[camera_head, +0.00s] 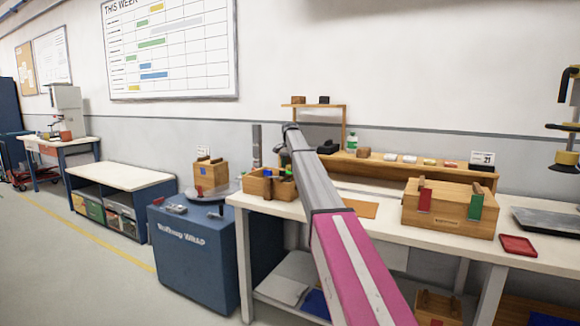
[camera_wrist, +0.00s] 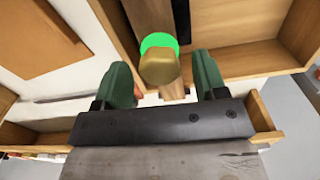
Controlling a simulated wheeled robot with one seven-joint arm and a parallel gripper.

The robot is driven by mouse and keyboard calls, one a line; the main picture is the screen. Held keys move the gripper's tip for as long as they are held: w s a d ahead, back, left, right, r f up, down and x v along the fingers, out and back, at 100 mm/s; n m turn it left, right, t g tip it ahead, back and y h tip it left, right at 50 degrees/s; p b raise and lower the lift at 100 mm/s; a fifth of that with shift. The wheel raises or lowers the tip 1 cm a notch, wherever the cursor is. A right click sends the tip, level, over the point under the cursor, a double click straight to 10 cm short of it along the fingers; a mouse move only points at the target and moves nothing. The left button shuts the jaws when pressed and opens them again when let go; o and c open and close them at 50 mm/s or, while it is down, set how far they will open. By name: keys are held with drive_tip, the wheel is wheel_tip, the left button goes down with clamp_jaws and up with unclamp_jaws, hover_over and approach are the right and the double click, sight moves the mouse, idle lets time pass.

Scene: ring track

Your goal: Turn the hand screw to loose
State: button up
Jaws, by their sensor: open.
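In the wrist view, a tan rounded knob (camera_wrist: 160,67), which looks like the end of the hand screw's handle, lies between the two green fingers of my gripper (camera_wrist: 162,80). The fingers are open, one on each side of the knob, with a visible gap. A bright green band (camera_wrist: 160,42) sits just behind the knob, on a brown wooden bar. In the head view, a wooden box (camera_head: 257,187) with small green and blue spots stands on the bench's left end, beside my arm. My gripper cannot be made out in the head view.
On the white bench (camera_head: 375,231) stands a larger wooden box (camera_head: 449,213) with red and green parts, and a red tray (camera_head: 518,245) to its right. A wooden shelf (camera_head: 390,168) runs along the back. A blue cabinet (camera_head: 190,255) stands left of the bench.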

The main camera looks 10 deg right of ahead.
drive_tip(key=shift+f, duration=0.1)
drive_tip(key=c, duration=0.9)
